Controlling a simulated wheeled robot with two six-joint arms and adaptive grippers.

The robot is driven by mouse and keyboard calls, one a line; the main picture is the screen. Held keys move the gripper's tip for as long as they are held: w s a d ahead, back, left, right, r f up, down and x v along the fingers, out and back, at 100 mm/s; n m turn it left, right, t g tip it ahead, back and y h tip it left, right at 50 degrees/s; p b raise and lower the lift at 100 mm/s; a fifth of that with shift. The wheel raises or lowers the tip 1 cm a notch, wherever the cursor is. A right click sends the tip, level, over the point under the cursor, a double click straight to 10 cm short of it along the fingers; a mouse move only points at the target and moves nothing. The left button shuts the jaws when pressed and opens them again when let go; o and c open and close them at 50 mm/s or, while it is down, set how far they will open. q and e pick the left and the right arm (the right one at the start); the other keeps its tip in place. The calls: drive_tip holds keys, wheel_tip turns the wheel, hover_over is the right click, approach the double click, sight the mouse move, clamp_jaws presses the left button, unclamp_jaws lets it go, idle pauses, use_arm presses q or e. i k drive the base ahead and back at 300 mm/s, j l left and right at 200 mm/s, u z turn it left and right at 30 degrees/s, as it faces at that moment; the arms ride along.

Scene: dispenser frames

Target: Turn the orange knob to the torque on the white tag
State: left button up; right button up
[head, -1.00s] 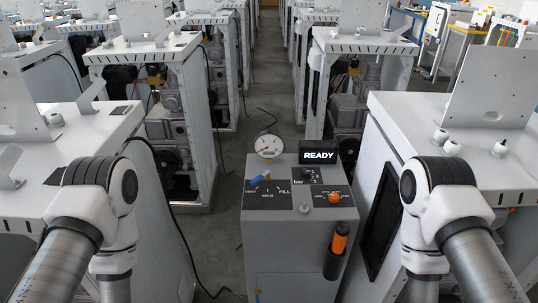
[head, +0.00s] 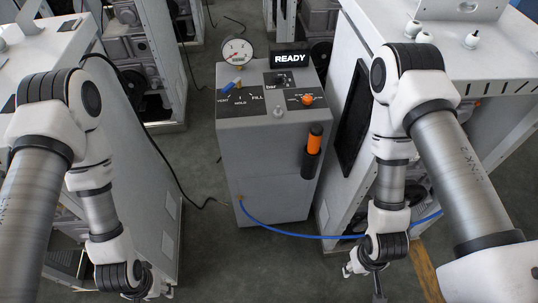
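The small orange knob (head: 307,100) sits on the dark right panel on top of the grey dispenser cabinet (head: 265,165). Tiny white marks surround it, too small to read. No white tag can be made out. My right gripper (head: 368,275) hangs low at the right, below and in front of the cabinet, apart from the knob. My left gripper (head: 145,292) is at the bottom edge, partly cut off, left of the cabinet. Whether either gripper is open or shut is unclear.
The cabinet also carries a gauge (head: 236,51), a READY display (head: 290,58), a blue lever (head: 230,86) and an orange-handled tool (head: 314,138) in a black holder. A blue hose (head: 290,236) runs right across the floor. White machines flank both sides; floor before the cabinet is clear.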

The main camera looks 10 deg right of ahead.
sight(307, 100)
drive_tip(key=k+l+z, duration=0.45)
drive_tip(key=z, duration=0.2)
drive_tip(key=k+l+z, duration=0.15)
drive_tip(key=l+z, duration=0.2)
